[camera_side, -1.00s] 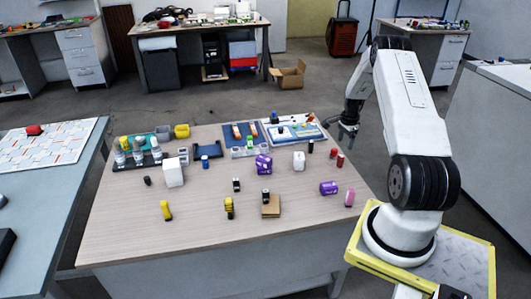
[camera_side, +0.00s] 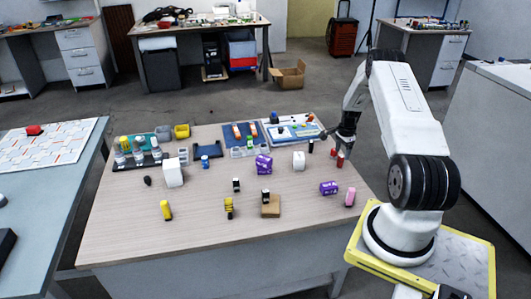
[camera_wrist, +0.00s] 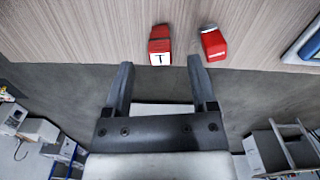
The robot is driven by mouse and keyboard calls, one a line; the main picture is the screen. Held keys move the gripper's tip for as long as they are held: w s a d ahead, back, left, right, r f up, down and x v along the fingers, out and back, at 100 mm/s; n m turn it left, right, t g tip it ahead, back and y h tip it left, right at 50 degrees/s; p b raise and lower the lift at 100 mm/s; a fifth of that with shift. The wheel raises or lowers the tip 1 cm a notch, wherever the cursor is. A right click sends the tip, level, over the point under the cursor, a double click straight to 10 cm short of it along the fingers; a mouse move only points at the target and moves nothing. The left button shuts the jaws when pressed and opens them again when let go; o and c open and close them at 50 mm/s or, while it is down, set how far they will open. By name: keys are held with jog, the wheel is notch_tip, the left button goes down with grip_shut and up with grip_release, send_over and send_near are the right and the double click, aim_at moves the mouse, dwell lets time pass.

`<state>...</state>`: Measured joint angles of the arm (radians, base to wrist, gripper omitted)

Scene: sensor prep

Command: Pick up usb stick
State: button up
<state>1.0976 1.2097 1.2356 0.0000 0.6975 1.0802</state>
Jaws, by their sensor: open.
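Two small red items lie near the table's right edge. One (camera_wrist: 213,43) has a greyish end and looks most like a usb stick, though I cannot be sure; in the side view it seems to be the farther one (camera_side: 333,152). The other red item (camera_wrist: 160,46) bears a white label with a dark T, and seems to be the nearer one (camera_side: 340,160) in the side view. My gripper (camera_wrist: 160,66) is open and empty. Its fingertips show just short of the labelled item, with the grey-ended item off to the right. The side view shows my gripper (camera_side: 340,138) above the table's right edge.
A blue tray (camera_wrist: 309,44) lies to the right in the wrist view. A dark small item (camera_side: 311,146), a white block (camera_side: 299,160), a purple block (camera_side: 328,188) and a pink item (camera_side: 350,197) stand nearby. Bare wood lies between them.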

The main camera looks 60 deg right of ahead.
aim_at(341, 156)
jog(key=shift+f, duration=1.55)
grip_shut()
